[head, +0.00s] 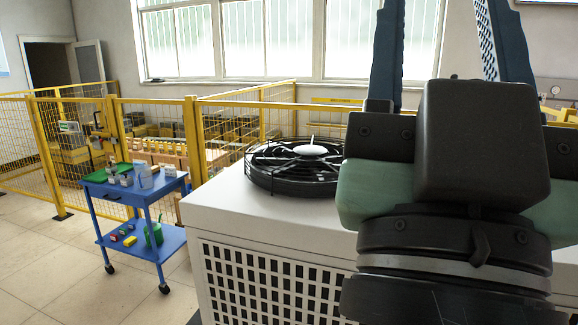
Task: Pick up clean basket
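My gripper (447,45) fills the right side of the head view, with its two long blue-grey fingers rising past the top edge. The fingers stand wide apart, and only the window and wall show between their visible parts. Their tips are out of frame. I cannot pick out a clean basket with certainty. A blue cart (172,184) at left carries small containers, among them a translucent bluish one (146,176), too small to identify. My gripper is well to the right of the cart and nearer to the camera.
A white perforated cabinet (240,222) with a black round fan (300,175) on top stands in the centre, partly hidden by my arm. A yellow mesh fence (194,140) runs behind the cart. Tiled floor (45,265) is free at lower left.

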